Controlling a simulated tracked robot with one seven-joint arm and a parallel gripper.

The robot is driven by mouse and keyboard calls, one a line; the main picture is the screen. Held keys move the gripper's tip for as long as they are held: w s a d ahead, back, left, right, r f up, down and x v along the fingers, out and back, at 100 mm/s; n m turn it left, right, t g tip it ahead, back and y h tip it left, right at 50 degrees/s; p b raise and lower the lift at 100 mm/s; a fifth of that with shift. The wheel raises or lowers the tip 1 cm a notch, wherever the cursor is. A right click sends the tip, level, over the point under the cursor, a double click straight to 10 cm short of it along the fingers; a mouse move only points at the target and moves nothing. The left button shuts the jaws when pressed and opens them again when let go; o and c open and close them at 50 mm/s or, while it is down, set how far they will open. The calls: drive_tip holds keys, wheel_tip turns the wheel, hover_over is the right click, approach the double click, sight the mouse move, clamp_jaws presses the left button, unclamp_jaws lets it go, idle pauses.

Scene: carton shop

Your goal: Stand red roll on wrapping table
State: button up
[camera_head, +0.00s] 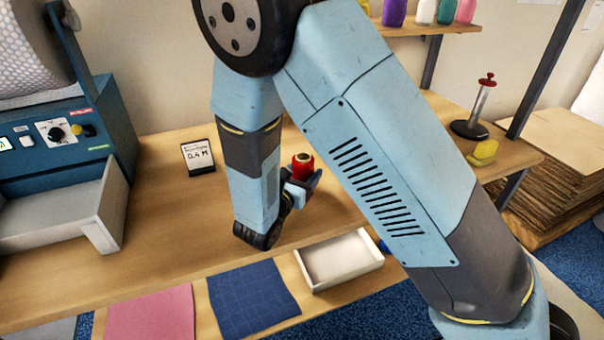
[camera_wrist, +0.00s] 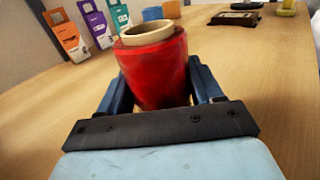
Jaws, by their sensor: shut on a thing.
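The red roll (camera_wrist: 155,68) is upright between the two fingers of my gripper (camera_wrist: 158,88) in the wrist view, with its pale core opening facing up. My gripper is shut on it. In the head view the red roll (camera_head: 302,165) shows at the end of my gripper (camera_head: 300,182), over the wooden wrapping table (camera_head: 200,225). I cannot tell whether its base touches the table; its lower part is hidden by the gripper.
A small sign reading 0.4 M (camera_head: 198,157) stands at the left. A white tray (camera_head: 340,260), a blue sheet (camera_head: 252,298) and a pink sheet (camera_head: 152,315) lie at the front edge. A teal machine (camera_head: 60,135) stands far left. Several coloured cards (camera_wrist: 95,22) stand behind the roll.

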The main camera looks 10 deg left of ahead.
drive_tip(key=o, duration=1.2)
drive_tip(key=shift+f, duration=0.15)
drive_tip(key=shift+o, duration=0.2)
drive_tip(key=v, duration=1.2)
